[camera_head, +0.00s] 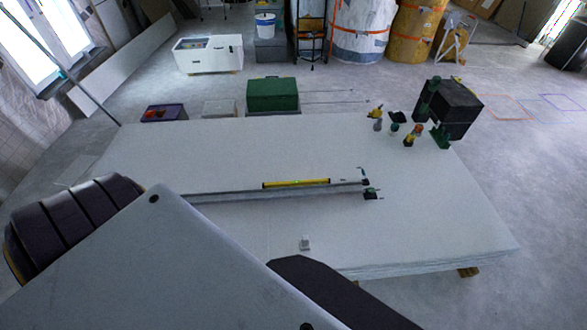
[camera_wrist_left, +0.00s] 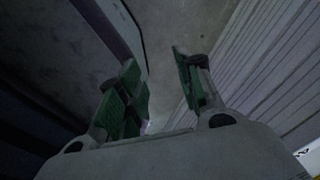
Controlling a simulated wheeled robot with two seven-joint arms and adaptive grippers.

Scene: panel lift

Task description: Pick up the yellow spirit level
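The yellow spirit level (camera_head: 296,183) lies flat on the white panel stack (camera_head: 450,220) in the head view, just behind and alongside a long grey metal bar (camera_head: 235,196). No gripper is at it. My left gripper (camera_wrist_left: 157,68) shows in the left wrist view with its two green-padded fingers apart and nothing between them. The level is not visible in that view. My right gripper is not in view. A large light grey plate and dark arm parts, which look like mine, fill the lower left of the head view and hide part of the stack.
A small light block (camera_head: 305,242) sits near the stack's front. Several small tools and a black case (camera_head: 460,108) stand at its back right. Floor to the right is clear.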

